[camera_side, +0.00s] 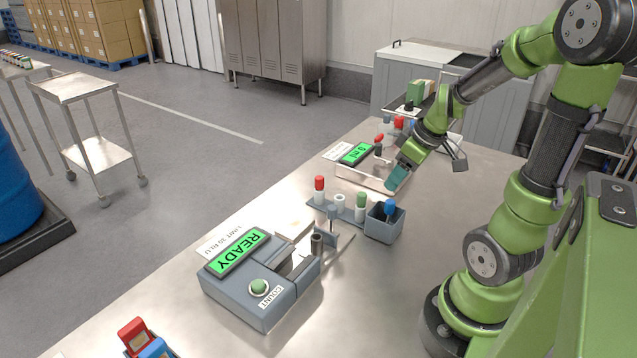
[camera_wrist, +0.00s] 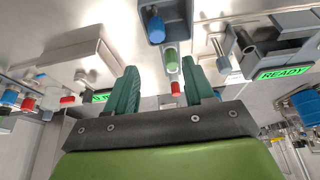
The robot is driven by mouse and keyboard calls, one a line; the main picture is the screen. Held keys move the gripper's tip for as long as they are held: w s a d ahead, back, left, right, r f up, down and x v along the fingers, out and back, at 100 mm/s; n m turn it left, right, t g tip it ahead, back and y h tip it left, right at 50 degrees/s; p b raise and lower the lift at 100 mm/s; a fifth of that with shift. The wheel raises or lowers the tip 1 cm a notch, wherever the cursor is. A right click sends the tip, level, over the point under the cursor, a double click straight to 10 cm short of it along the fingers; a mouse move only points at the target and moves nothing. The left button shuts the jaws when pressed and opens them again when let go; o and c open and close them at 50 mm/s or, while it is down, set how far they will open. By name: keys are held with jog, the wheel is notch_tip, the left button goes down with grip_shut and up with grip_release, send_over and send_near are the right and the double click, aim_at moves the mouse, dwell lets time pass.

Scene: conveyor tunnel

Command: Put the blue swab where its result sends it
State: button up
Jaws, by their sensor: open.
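A blue-capped swab (camera_side: 390,208) stands in a small grey-blue bin (camera_side: 384,231). The blue cap also shows in the wrist view (camera_wrist: 156,27), inside the bin there (camera_wrist: 182,12). My gripper (camera_side: 397,178) is open and empty, above and behind the bin, apart from the swab. In the wrist view its two teal fingers (camera_wrist: 160,82) are spread. The grey reader (camera_side: 258,285) shows READY on a green screen (camera_side: 236,253), with a round green button marked COUNT. A card (camera_side: 222,238) behind it appears to read LIMIT 30 RLU.
Beside the bin, a rack holds a red-capped tube (camera_side: 319,188), a white one (camera_side: 339,201) and a green-capped one (camera_side: 361,203). A second device with a green screen (camera_side: 357,153) stands farther back, near more coloured caps. Red and blue items (camera_side: 135,335) lie at the front left.

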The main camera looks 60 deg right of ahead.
jog(key=v, duration=1.5)
jog(key=w+a+f+m+t+y, duration=0.1)
jog(key=w+a+m, duration=0.1)
jog(key=a, duration=0.8)
jog(key=w+a+f+m+t+y, duration=0.1)
jog(key=w+a, duration=0.3)
jog(key=a, duration=0.7)
jog(key=shift+a+f+m+t, duration=0.3)
jog(key=shift+f+m, duration=0.05)
jog(key=shift+m, duration=0.15)
